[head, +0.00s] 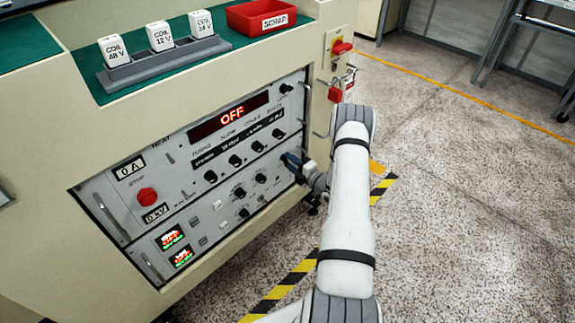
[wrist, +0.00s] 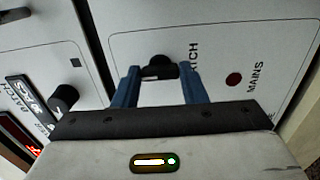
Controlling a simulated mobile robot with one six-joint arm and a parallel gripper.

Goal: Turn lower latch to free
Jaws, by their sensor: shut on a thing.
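A black knob (wrist: 160,67) sits on the pale panel in the wrist view, beside lettering of which only "TCH" shows. My gripper (wrist: 160,80) has its two blue fingers on either side of this knob and is shut on it. In the head view my gripper (head: 291,162) reaches the right side of the machine's front panel. The knob is hidden there behind the fingers and wrist. I cannot make out which way the knob points or any position marks.
The front panel (head: 120,214) carries several black knobs, a red stop button (head: 147,196) and a display (head: 231,117) reading OFF. Red scrap tray (head: 250,20) and coil blocks (head: 159,36) stand on top.

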